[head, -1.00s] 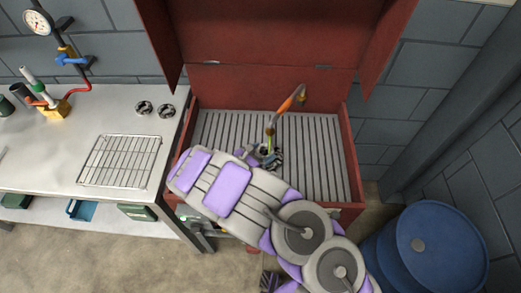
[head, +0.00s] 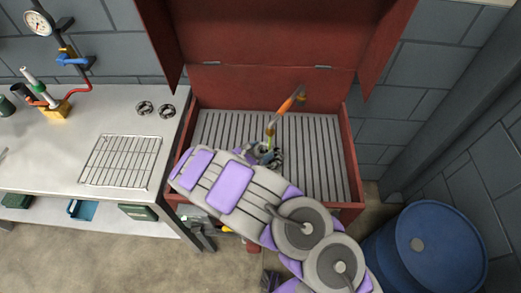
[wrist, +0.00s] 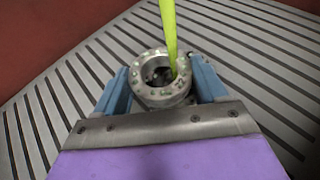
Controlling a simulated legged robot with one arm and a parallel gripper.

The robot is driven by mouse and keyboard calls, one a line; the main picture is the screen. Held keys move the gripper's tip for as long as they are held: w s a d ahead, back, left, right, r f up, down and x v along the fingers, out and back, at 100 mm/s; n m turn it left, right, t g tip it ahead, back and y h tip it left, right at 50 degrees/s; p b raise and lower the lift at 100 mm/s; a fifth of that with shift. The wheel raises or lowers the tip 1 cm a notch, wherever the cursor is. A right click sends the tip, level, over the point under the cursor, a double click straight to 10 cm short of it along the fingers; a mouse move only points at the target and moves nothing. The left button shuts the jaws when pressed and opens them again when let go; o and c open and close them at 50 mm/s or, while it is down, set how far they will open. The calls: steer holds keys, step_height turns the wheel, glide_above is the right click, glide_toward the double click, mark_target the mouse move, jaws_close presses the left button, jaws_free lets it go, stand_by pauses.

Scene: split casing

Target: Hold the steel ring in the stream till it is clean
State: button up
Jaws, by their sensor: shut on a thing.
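The steel ring (wrist: 160,78) is held between the blue fingers of my gripper (wrist: 163,88) in the wrist view. Pale greenish specks show around its face. A yellow-green stream (wrist: 170,28) falls from above and meets the ring at the right of its hole. In the head view my gripper (head: 266,156) is over the slatted floor of the red washer (head: 312,155), below the orange spout (head: 290,102). The ring is mostly hidden there by my arm and fingers.
The washer's red lid stands open behind. A blue drum (head: 432,250) stands at right.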

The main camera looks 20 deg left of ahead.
steer(key=shift+s+d, duration=0.25)
steer(key=shift+d, duration=0.2)
steer(key=shift+w+a, duration=0.1)
steer(key=shift+a, duration=0.05)
steer(key=shift+w+a, duration=0.2)
steer(key=shift+a, duration=0.2)
steer(key=shift+s+a+r+p, duration=0.1)
steer(key=shift+s+a+p, duration=0.45)
steer(key=shift+s, duration=0.3)
steer(key=shift+s+a+p, duration=0.45)
steer(key=shift+s+p, duration=0.2)
steer(key=shift+s, duration=0.15)
steer(key=shift+s+a+p, duration=0.45)
steer(key=shift+s+a, duration=0.1)
steer(key=shift+s, duration=0.35)
steer(key=shift+s+a+p, duration=0.45)
steer(key=shift+s+a, duration=0.05)
steer(key=shift+s, duration=0.4)
